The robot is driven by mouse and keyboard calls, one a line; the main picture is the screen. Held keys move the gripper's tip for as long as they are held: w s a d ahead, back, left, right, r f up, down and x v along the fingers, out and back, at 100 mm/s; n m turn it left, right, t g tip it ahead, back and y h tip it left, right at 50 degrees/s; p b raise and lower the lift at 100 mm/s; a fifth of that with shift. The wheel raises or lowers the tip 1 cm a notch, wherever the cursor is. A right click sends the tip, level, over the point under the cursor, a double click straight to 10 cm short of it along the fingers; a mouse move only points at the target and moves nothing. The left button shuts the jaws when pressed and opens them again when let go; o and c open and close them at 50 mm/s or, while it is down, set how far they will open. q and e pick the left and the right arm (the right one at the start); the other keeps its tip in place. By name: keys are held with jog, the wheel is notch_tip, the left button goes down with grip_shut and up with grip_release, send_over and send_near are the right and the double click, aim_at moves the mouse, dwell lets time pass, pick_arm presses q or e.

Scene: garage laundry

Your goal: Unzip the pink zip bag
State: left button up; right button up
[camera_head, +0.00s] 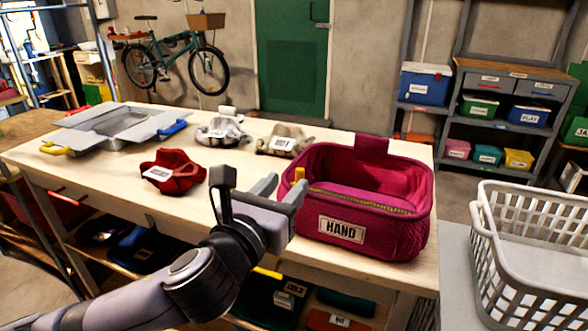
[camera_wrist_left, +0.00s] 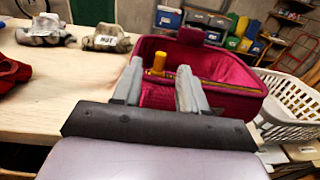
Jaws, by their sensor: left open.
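The pink zip bag (camera_head: 385,235) stands on the front right of the wooden table, with a "HAND" label on its front. Its top looks open, showing a pink inside. A yellow zipper line runs along the front rim. A yellow pull tab (camera_head: 299,174) stands up at the zipper's left end. My left gripper (camera_head: 284,187) is open at the bag's left front corner. In the left wrist view the yellow pull (camera_wrist_left: 158,61) shows between and just beyond the fingertips (camera_wrist_left: 160,70). Whether the fingers touch it I cannot tell. My right gripper is not in view.
A red cloth (camera_head: 173,172) and two grey cloth bundles (camera_head: 222,131) (camera_head: 286,141) lie left of and behind the bag. A grey metal tray (camera_head: 120,124) is at the far left of the table (camera_head: 110,178). A white laundry basket (camera_head: 530,235) stands at right.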

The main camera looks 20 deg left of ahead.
aim_at(299, 172)
pick_arm(q)
jog(key=w, duration=0.6)
jog(key=shift+w+d, duration=0.2)
jog(key=shift+d, duration=0.15)
grip_shut()
